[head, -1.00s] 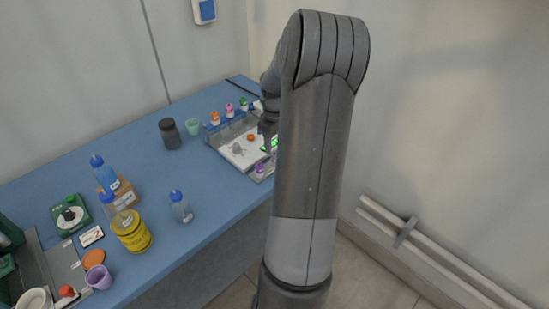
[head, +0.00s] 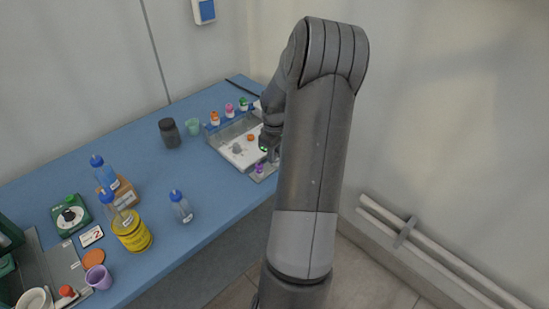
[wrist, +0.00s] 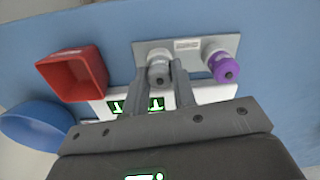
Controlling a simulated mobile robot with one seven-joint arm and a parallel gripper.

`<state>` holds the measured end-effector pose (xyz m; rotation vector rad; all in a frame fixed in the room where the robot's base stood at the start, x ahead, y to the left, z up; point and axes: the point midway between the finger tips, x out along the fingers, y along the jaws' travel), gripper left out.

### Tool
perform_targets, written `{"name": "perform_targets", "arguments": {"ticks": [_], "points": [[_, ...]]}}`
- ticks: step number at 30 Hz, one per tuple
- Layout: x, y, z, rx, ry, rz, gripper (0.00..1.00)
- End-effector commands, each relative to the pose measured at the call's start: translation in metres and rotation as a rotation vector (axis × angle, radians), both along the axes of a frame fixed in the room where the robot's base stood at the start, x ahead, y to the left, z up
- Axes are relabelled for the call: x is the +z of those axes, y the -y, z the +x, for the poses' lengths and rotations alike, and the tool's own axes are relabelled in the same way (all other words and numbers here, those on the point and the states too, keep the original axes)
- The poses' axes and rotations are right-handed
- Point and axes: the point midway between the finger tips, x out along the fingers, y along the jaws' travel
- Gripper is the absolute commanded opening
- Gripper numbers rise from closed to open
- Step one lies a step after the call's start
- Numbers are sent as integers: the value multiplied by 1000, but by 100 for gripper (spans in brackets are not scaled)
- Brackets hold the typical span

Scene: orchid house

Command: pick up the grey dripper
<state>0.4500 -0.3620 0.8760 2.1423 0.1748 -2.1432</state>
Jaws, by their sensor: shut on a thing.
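The grey dripper (wrist: 158,73) stands in a grey holder plate (wrist: 188,45) in the wrist view. My gripper (wrist: 158,76) is shut on it, one finger on each side. A dripper with a purple collar (wrist: 222,66) stands to its right in the same holder, clear of the fingers. In the head view the purple one (head: 259,168) shows at the tray's near end, and my gripper (head: 270,152) is just above and right of it. The grey dripper is hidden there behind my arm.
A red square pot (wrist: 73,74) and a blue bowl (wrist: 37,126) are left of my gripper in the wrist view. In the head view, orange, pink and green-topped bottles (head: 229,108) stand behind the tray. The blue table's middle (head: 160,175) is mostly clear.

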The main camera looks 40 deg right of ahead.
Motion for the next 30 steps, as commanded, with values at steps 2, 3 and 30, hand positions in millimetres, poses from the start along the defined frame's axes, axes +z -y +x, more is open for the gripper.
{"name": "perform_targets", "arguments": {"ticks": [2,3,30], "points": [[0,0,0,0,0,0,14],[0,0,0,0,0,0,10],[67,16,-41,-7,2,-4,2]]}}
